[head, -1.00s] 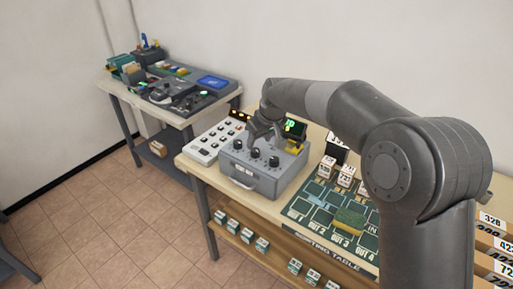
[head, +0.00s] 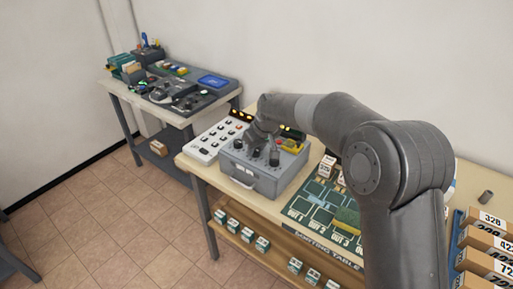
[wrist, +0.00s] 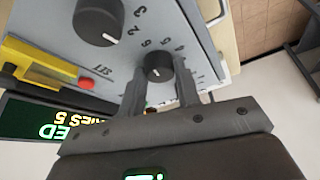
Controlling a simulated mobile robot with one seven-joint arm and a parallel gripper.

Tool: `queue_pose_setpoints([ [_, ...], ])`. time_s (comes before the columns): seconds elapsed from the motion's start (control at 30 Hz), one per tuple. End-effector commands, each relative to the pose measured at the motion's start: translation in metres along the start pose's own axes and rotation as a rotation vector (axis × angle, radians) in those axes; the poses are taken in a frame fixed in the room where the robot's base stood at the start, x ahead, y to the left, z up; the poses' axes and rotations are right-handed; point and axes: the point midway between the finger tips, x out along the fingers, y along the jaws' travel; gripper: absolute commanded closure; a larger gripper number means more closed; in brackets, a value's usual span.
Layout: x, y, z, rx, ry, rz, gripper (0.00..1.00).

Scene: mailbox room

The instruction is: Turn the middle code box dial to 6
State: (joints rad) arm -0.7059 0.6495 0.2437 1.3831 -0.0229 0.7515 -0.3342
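The grey code box (head: 247,182) stands on the table with black dials on its top. My gripper (head: 256,148) points down over the middle dial, which it partly hides in the head view. In the wrist view the middle dial (wrist: 158,67) shows between my two open fingers (wrist: 159,88), with a gap on each side. The right dial (head: 274,158) is clear of my gripper and looks large in the wrist view (wrist: 98,22). The left dial (head: 238,144) shows in the head view.
A white keypad panel (head: 208,143) stands left of the box. A yellow part (wrist: 40,65) with a red button sits at the box's back right. A green sorting mat (head: 318,208) lies to the right, with small numbered boxes.

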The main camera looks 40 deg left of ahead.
Motion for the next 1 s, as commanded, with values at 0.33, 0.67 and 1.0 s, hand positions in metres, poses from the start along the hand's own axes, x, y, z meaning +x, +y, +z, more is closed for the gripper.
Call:
queue_pose_setpoints([
  [0.33,-0.0001,-0.0002,0.0000,0.004,0.000,0.002,0.93],
  [0.67,-0.0002,-0.0007,0.0002,0.082,-0.001,0.034,0.93],
  [1.0,-0.0001,-0.0006,0.0002,0.082,-0.001,0.033,0.58],
])
